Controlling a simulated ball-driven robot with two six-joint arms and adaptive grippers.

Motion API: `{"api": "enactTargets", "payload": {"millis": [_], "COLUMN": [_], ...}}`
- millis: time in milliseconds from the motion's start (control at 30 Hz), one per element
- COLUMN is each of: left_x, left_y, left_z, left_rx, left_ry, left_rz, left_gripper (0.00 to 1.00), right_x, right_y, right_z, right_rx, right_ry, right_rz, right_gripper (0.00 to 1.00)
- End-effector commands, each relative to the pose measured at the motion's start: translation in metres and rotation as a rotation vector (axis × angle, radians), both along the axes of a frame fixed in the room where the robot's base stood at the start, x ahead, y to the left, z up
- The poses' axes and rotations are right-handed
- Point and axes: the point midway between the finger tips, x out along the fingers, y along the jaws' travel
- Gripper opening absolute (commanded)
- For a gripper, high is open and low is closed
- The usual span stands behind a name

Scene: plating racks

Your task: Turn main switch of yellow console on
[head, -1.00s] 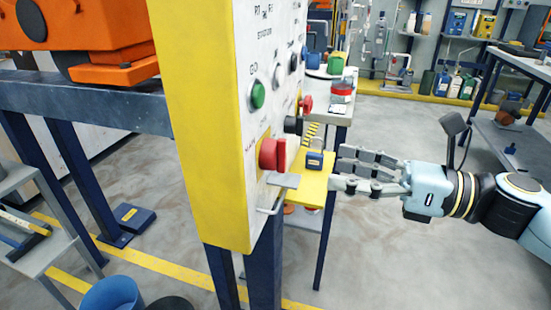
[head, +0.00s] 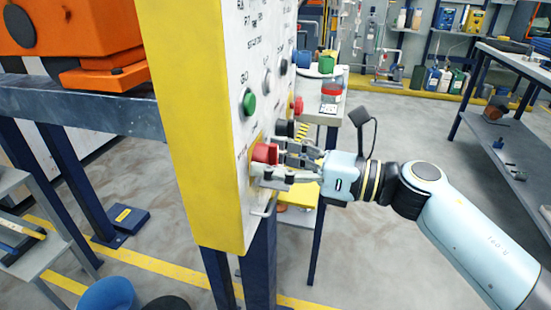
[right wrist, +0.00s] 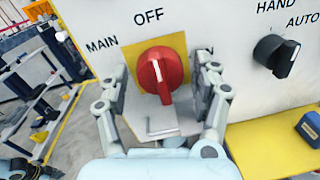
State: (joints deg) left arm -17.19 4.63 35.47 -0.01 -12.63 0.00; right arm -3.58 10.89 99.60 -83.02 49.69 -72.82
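The yellow console (head: 190,120) has a white front panel with a red main switch (head: 264,153) low on it. In the right wrist view the red rotary knob (right wrist: 172,66) sits on a yellow plate, under the label OFF, with MAIN to its left and a partly hidden label ending in N to its right. The knob's white line runs nearly upright, its upper end towards OFF. My right gripper (head: 268,160) is at the panel, fingers open on both sides of the knob; in the wrist view gaps show between fingers (right wrist: 163,82) and knob.
A black HAND/AUTO selector (right wrist: 278,55) is right of the main switch. A green button (head: 249,102) is above it. A grey bracket (right wrist: 152,128) sticks out below the knob. A yellow-topped ledge (right wrist: 270,145) with a blue padlock-like item is at lower right.

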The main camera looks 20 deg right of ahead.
Motion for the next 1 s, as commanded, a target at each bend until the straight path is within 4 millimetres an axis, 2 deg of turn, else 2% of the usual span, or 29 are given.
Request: {"api": "enactTargets", "payload": {"millis": [33,367,667,1000], "left_x": [0.000,0.000,0.001,0.005], "left_y": [0.000,0.000,0.000,-0.001], "left_z": [0.000,0.000,0.006,0.031], "left_rx": [0.000,0.000,0.000,-0.001], "left_ry": [0.000,0.000,-0.002,-0.009], "left_rz": [0.000,0.000,0.000,0.000], "left_gripper": [0.40,0.40,0.40,0.40], "right_x": [0.000,0.000,0.000,0.000], "right_y": [0.000,0.000,0.000,0.000], "right_z": [0.000,0.000,0.001,0.005], "right_rx": [0.000,0.000,0.024,0.153], "right_ry": [0.000,0.000,0.036,0.224], "right_rz": [0.000,0.000,0.000,-0.001], "right_gripper": [0.57,0.15,0.15,0.15]}}
